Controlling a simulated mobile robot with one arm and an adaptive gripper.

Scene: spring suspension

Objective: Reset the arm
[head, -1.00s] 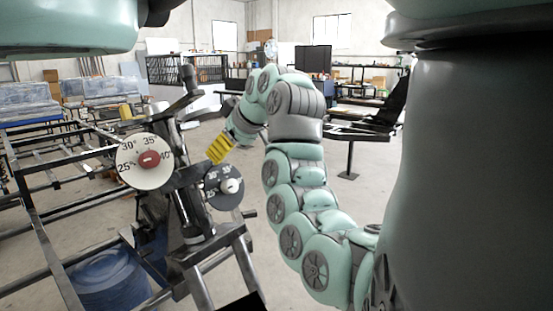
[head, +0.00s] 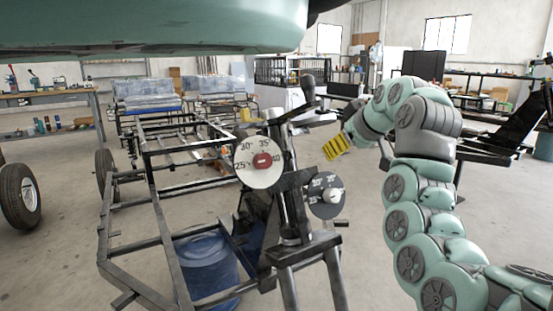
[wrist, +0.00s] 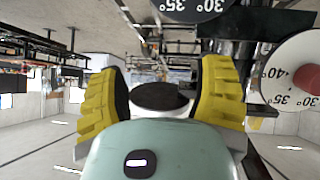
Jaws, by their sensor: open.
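My arm rises at the right of the head view and bends over to the left. My gripper (head: 336,147) has yellow ribbed fingers and hangs just right of the black post with the dials. In the wrist view my gripper (wrist: 160,95) shows its two yellow fingers wide apart, with nothing held between them. A white dial with a red knob (head: 262,161) is on the post's left side. A dark dial with a pale knob (head: 326,194) sits lower right, below the gripper. Both dials also show at the top and right of the wrist view, upside down.
A black metal frame (head: 152,242) spreads left of the post, with a blue drum (head: 205,268) under it. A wheel (head: 18,196) stands at the far left. A workbench (head: 50,97) is behind. Open floor lies between the post and my arm.

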